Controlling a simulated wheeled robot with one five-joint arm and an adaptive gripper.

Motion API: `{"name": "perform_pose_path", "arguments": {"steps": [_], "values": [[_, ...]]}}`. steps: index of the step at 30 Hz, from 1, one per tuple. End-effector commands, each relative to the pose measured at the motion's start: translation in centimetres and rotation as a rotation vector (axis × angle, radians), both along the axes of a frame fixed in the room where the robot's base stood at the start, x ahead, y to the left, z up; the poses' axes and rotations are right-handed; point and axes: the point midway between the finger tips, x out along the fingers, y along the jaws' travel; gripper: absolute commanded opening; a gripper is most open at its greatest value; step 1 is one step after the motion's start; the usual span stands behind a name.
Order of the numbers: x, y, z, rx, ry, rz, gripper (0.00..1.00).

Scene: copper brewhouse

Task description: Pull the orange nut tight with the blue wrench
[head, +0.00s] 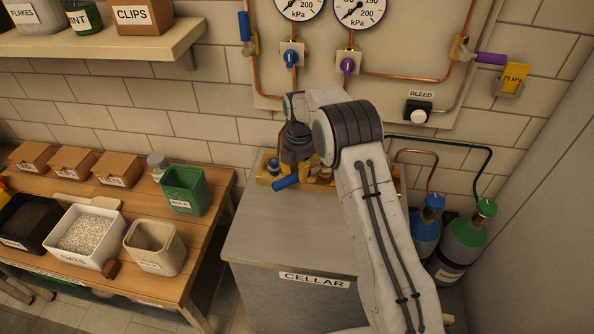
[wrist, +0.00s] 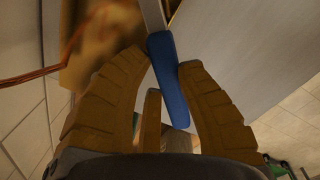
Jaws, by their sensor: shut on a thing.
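The blue wrench shows its blue handle (head: 286,183) just below my gripper (head: 302,168) in the head view. In the wrist view the blue handle (wrist: 168,80) lies between the two tan fingers of my gripper (wrist: 162,66), with a grey metal shaft running up out of the frame. My gripper is shut on the handle. A brass block (head: 264,179) sits at the back of the cellar cabinet, partly behind my arm. I cannot make out the orange nut; the wrench's head is also hidden.
The grey cellar cabinet top (head: 275,230) is clear at the front. A wooden bench (head: 205,222) with bins stands left. Gas cylinders (head: 470,235) stand right. A panel with gauges (head: 360,12), valves and copper pipes is on the wall behind.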

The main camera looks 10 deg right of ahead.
Motion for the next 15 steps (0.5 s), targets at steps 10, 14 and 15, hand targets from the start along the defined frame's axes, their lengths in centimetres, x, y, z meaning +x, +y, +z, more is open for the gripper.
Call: {"name": "perform_pose_path", "arguments": {"steps": [10, 14, 15], "values": [[0.04, 0.00, -0.10, 0.001, -0.002, 0.000, 0.00], [0.04, 0.01, -0.30, 0.000, -0.001, 0.000, 0.00], [0.03, 0.00, -0.37, 0.000, -0.001, 0.000, 0.00]]}}
